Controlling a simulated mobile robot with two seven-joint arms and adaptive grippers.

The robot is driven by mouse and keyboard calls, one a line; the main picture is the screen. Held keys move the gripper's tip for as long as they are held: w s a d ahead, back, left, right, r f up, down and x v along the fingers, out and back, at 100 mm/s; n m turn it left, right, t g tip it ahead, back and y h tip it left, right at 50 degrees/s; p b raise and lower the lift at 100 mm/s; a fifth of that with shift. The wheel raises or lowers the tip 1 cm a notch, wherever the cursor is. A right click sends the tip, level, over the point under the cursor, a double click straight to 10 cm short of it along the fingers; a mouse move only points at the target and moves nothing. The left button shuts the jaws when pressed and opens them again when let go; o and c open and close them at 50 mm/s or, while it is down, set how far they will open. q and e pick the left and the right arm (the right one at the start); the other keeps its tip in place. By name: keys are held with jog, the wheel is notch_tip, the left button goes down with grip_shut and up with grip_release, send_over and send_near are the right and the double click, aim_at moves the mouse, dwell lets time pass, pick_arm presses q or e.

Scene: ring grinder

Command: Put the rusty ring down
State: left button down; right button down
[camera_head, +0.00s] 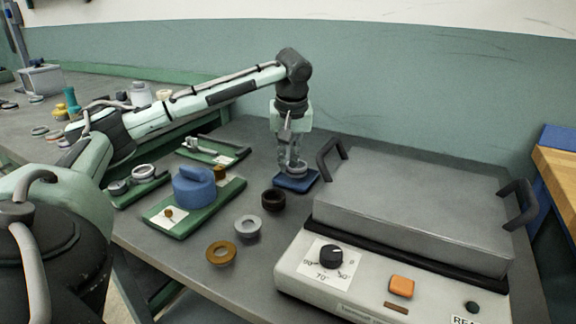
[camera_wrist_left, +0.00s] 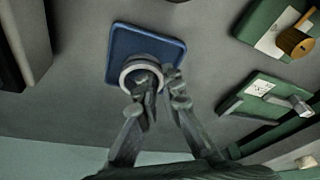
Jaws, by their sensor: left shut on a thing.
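My left gripper (camera_head: 292,160) points down over the small blue pad (camera_head: 296,184) on the grey table. It is shut on a grey ring (camera_wrist_left: 127,76), which shows pale grey rather than rusty in the left wrist view. The ring is at the pad; I cannot tell whether it rests on it or is just above. In that view the fingers (camera_wrist_left: 162,92) cover part of the ring, and the blue pad (camera_wrist_left: 174,50) lies behind it. A rusty brown ring (camera_head: 221,262) lies apart on the table near the front edge. My right gripper is not in view.
A light grey ring (camera_head: 247,234) and a black ring (camera_head: 273,207) lie left of the pad. A grey machine (camera_head: 410,205) with black handles and a dial stands close on the right. Green boards with a blue block (camera_head: 194,190) and fittings stand left.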

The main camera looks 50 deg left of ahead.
pick_arm(q)
jog(key=shift+f, duration=0.65)
jog(key=c, duration=2.1)
grip_release()
jog(key=shift+f, duration=0.2)
jog(key=shift+c, duration=0.2)
jog(key=o, duration=0.4)
jog(key=shift+o, duration=0.2)
jog(key=v, duration=1.2)
jog(key=shift+r, duration=0.2)
jog(key=shift+w, duration=0.1)
